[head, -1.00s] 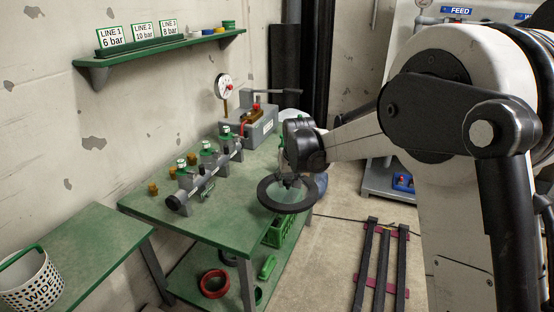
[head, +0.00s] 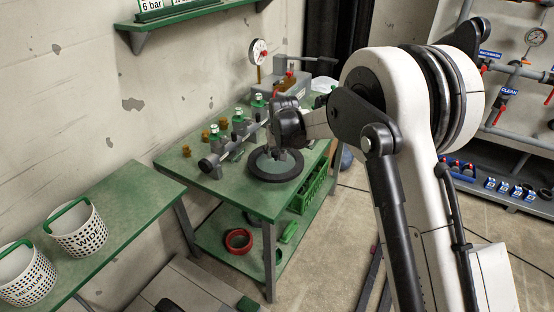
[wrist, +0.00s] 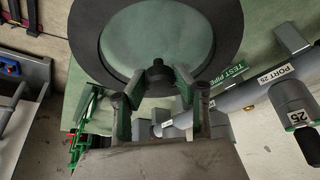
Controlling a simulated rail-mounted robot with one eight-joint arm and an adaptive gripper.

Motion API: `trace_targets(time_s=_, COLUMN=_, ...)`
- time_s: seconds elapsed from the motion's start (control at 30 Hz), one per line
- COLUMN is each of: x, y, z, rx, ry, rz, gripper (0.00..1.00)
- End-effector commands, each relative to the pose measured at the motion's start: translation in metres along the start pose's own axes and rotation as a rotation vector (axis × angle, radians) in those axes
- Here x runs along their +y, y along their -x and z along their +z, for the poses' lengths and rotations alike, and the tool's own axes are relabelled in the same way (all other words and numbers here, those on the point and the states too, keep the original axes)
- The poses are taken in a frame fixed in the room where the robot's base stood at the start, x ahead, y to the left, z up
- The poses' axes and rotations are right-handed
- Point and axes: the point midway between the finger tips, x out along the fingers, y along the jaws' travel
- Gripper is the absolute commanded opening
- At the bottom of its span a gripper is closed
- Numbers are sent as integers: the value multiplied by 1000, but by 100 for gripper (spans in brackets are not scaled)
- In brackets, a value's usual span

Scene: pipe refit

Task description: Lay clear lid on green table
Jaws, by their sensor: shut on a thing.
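The clear lid (head: 276,180) is a see-through disc with a wide black rim. It lies level over the front right part of the green table (head: 225,188). My gripper (head: 280,152) is above the lid and shut on its raised middle part. In the wrist view, my gripper's fingers (wrist: 160,92) reach over the near side of the lid (wrist: 87,42), and the green top (wrist: 256,45) shows through the pane. The grip point is partly hidden by the fingers. I cannot tell whether the rim touches the table.
A grey test pipe (head: 226,151) with green-topped valves lies close left of the lid. A green crate (head: 312,190) and red ring (head: 238,240) are below. Another green table (head: 125,195) holds white baskets (head: 78,230).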

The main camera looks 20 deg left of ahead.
Motion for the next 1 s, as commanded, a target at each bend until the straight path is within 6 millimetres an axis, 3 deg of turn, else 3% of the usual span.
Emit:
trace_targets(time_s=0.27, x=0, y=-30, z=12, rx=0, ry=0, rz=0, gripper=0)
trace_targets(time_s=0.67, x=0, y=-35, z=15, rx=0, ry=0, rz=0, gripper=0)
trace_targets(time_s=0.7, x=0, y=-35, z=15, rx=0, ry=0, rz=0, gripper=31)
trace_targets(time_s=0.83, x=0, y=-34, z=14, rx=0, ry=0, rz=0, gripper=46)
trace_targets(time_s=1.0, x=0, y=-34, z=14, rx=0, ry=0, rz=0, gripper=46)
